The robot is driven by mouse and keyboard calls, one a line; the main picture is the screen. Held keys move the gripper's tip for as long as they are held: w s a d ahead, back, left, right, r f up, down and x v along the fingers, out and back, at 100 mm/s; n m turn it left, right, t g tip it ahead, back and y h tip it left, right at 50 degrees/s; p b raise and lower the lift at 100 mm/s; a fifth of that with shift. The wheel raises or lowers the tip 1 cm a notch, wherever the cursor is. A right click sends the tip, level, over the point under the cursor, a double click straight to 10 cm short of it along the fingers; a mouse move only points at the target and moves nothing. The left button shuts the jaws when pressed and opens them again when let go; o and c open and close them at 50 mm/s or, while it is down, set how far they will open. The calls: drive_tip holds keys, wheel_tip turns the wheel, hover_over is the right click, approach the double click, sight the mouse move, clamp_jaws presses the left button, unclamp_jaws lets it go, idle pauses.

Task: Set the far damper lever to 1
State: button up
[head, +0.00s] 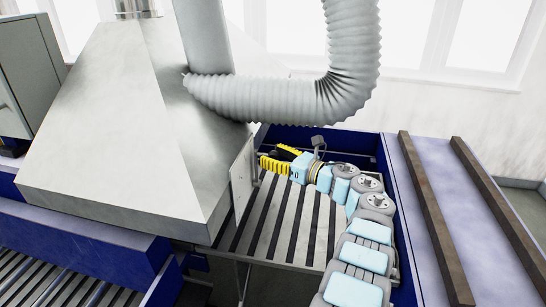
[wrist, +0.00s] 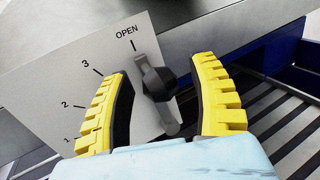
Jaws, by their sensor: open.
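The damper lever (wrist: 170,122) is a grey bar with a black knob (wrist: 158,84) on a pale dial plate (wrist: 60,85), seen in the wrist view. The plate is marked 1, 2, 3 and OPEN, and the lever's upper end points at OPEN. My gripper (wrist: 160,68) is open, its yellow ribbed fingers on either side of the lever and knob, apparently without gripping them. The left finger covers part of the plate near the 1 and 2 marks. In the head view my gripper (head: 276,160) is beside the plate's edge (head: 243,180); the lever is not discernible there.
A large metal hood (head: 120,120) stands left of the plate, with a grey corrugated duct (head: 290,97) hanging above my arm. A slatted bed (head: 285,225) lies below my arm. Blue frame walls (head: 365,142) and a panel with brown rails (head: 430,215) bound the right side.

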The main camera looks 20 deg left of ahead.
clamp_jaws()
